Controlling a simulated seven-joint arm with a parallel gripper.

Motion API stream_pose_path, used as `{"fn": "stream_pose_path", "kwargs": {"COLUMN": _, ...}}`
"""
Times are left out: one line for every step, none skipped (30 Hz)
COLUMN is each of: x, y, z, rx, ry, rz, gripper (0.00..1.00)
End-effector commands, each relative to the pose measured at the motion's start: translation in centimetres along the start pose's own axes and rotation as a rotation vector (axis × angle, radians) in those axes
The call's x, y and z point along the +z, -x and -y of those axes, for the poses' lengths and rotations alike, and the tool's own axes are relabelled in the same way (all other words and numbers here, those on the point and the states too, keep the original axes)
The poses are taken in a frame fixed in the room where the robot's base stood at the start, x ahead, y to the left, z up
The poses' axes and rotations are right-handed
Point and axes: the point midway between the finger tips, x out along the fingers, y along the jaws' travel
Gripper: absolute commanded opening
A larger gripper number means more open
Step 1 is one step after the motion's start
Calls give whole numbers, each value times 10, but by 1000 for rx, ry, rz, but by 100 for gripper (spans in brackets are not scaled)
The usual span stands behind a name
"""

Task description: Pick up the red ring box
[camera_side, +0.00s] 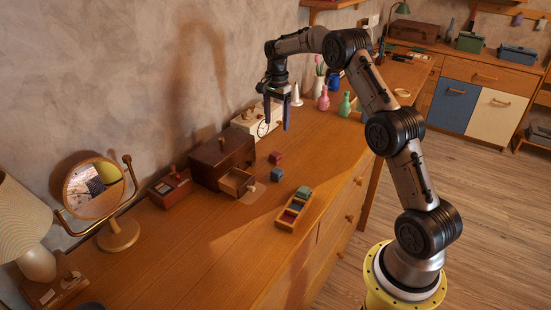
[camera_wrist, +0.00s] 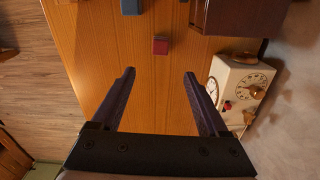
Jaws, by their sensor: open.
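The red ring box (camera_side: 275,157) is a small dark red block standing on the wooden cabinet top, right of the brown chest. It also shows in the wrist view (camera_wrist: 160,46), near the top middle, beyond my fingertips. My gripper (camera_side: 275,110) hangs above the cabinet top, higher than the red box and apart from it. In the wrist view its two dark fingers (camera_wrist: 159,74) are wide apart with nothing between them.
A blue box (camera_side: 277,174) stands near the red one. The brown chest (camera_side: 222,158) has an open drawer (camera_side: 236,183). A cream clock (camera_side: 247,122) stands behind. Pink and green bottles (camera_side: 344,105) stand farther right.

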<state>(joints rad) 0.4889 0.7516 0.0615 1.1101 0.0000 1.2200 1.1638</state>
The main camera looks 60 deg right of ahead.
Motion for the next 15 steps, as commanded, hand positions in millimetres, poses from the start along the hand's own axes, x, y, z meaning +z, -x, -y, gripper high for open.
{"fn": "stream_pose_path", "kwargs": {"x": -2, "y": -5, "z": -1, "rx": 2, "ry": -4, "rz": 1, "gripper": 78}}
{"fn": "stream_pose_path", "kwargs": {"x": -2, "y": -8, "z": -2, "rx": 3, "ry": -4, "rz": 1, "gripper": 78}}
{"fn": "stream_pose_path", "kwargs": {"x": -2, "y": -15, "z": -2, "rx": 3, "ry": -3, "rz": 1, "gripper": 78}}
{"fn": "stream_pose_path", "kwargs": {"x": -1, "y": -20, "z": -2, "rx": 3, "ry": -3, "rz": 1, "gripper": 78}}
{"fn": "stream_pose_path", "kwargs": {"x": -1, "y": -26, "z": -2, "rx": 3, "ry": -3, "rz": 1, "gripper": 78}}
{"fn": "stream_pose_path", "kwargs": {"x": -1, "y": -34, "z": -2, "rx": 4, "ry": -3, "rz": 2, "gripper": 78}}
{"fn": "stream_pose_path", "kwargs": {"x": -1, "y": -40, "z": -2, "rx": 4, "ry": -2, "rz": 2, "gripper": 78}}
{"fn": "stream_pose_path", "kwargs": {"x": -1, "y": -46, "z": -2, "rx": 4, "ry": -2, "rz": 2, "gripper": 78}}
{"fn": "stream_pose_path", "kwargs": {"x": -1, "y": -53, "z": -2, "rx": 3, "ry": -2, "rz": 1, "gripper": 78}}
{"fn": "stream_pose_path", "kwargs": {"x": 0, "y": -58, "z": -2, "rx": 3, "ry": -2, "rz": 1, "gripper": 78}}
{"fn": "stream_pose_path", "kwargs": {"x": 0, "y": -63, "z": -2, "rx": 2, "ry": -2, "rz": 1, "gripper": 78}}
{"fn": "stream_pose_path", "kwargs": {"x": 0, "y": -68, "z": -1, "rx": 1, "ry": -2, "rz": 1, "gripper": 78}}
{"fn": "stream_pose_path", "kwargs": {"x": 0, "y": -71, "z": -1, "rx": 1, "ry": -2, "rz": 1, "gripper": 78}}
{"fn": "stream_pose_path", "kwargs": {"x": 0, "y": -74, "z": -1, "rx": 0, "ry": -2, "rz": 0, "gripper": 78}}
{"fn": "stream_pose_path", "kwargs": {"x": 0, "y": -78, "z": -1, "rx": 0, "ry": -2, "rz": 0, "gripper": 78}}
